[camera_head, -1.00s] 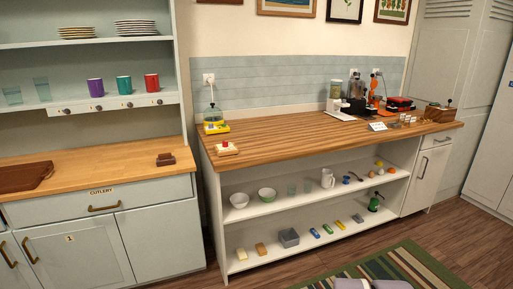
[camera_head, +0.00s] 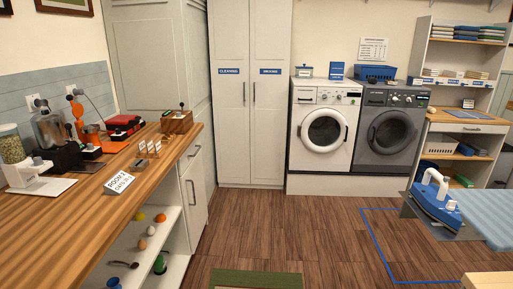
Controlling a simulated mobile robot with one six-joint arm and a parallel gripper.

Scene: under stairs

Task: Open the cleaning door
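A tall white two-door cupboard stands against the back wall. Its left door carries a blue label reading CLEANING, and this cleaning door (camera_head: 230,130) is closed. A slim vertical handle (camera_head: 244,93) sits near its right edge. My gripper is not in view.
A wooden counter (camera_head: 90,220) with kitchen machines runs along the left. A white washer (camera_head: 323,135) and a grey one stand right of the cupboard. A blue iron (camera_head: 437,198) and board are at right. Wood floor (camera_head: 290,220) before the cupboard is clear.

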